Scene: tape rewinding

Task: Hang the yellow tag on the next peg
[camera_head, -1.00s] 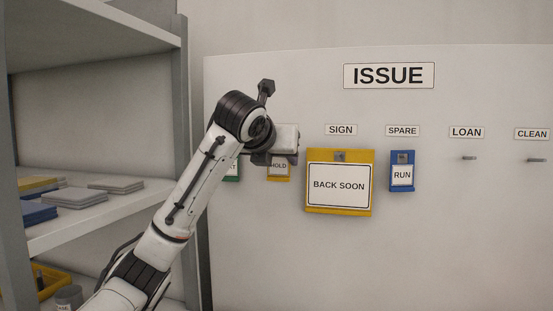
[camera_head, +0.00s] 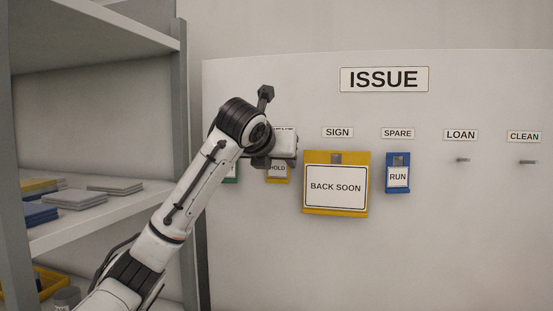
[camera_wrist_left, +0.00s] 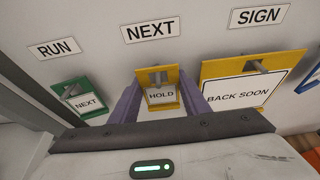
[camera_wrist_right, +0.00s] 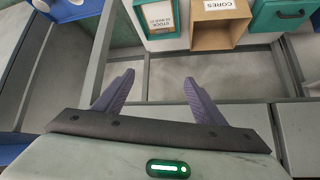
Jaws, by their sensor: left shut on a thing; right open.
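The yellow tag marked HOLD (camera_wrist_left: 161,97) hangs under the NEXT label (camera_wrist_left: 150,31) at a peg (camera_wrist_left: 158,77). The peg shows at the slot near its top. My left gripper (camera_wrist_left: 160,84) is shut on this tag, with a purple finger along each side. In the head view the HOLD tag (camera_head: 278,170) is partly hidden behind my left gripper (camera_head: 283,155). My right gripper (camera_wrist_right: 158,77) is open and empty, away from the board and out of the head view.
The green NEXT tag (camera_wrist_left: 77,98) hangs under RUN. The large yellow BACK SOON tag (camera_head: 336,207) hangs under SIGN, close to the right. The blue RUN tag (camera_head: 397,189) hangs under SPARE. The LOAN peg (camera_head: 461,160) and CLEAN peg (camera_head: 527,162) are bare. A shelf (camera_head: 110,213) stands left.

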